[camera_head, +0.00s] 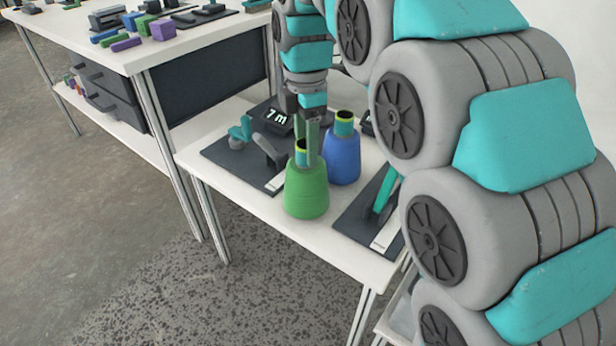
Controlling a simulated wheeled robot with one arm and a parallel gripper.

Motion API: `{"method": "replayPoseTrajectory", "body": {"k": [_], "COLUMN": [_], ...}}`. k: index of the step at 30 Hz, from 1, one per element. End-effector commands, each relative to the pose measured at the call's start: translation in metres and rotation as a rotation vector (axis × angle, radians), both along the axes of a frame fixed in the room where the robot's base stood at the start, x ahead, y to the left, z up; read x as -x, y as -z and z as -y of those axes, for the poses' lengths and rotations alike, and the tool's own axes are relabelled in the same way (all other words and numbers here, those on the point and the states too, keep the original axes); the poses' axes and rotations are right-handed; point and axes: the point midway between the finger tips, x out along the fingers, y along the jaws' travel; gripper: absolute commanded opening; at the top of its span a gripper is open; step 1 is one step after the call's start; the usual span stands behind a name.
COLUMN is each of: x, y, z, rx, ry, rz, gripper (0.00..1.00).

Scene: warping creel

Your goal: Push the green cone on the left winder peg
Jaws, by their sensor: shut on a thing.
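I cannot tell whether the cone's base touches the table. The left winder (225,158) has a dark base plate with a teal part (240,131) and a grey lever (268,150), left of the cone. I cannot clearly make out its peg. A display reading "7 m" (276,117) stands behind it.
A blue cone (342,160) stands close behind and right of the green one. Another winder with a teal bar (386,190) is at right, partly behind my arm. A white bench (115,48) with small coloured blocks stands at back left.

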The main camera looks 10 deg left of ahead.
Motion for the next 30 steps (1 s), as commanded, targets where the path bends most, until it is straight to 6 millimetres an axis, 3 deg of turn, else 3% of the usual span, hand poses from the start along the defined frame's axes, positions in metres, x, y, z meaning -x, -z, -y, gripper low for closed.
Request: {"method": "replayPoseTrajectory", "body": {"k": [11, 24, 30], "x": [0.0, 0.0, 0.0], "y": [-0.002, -0.029, -0.03], "z": [0.0, 0.0, 0.0], "rx": [0.0, 0.0, 0.001], "ry": [0.0, 0.0, 0.0], "rz": [0.0, 0.0, -0.001], "gripper": [0.0, 0.0, 0.0]}}
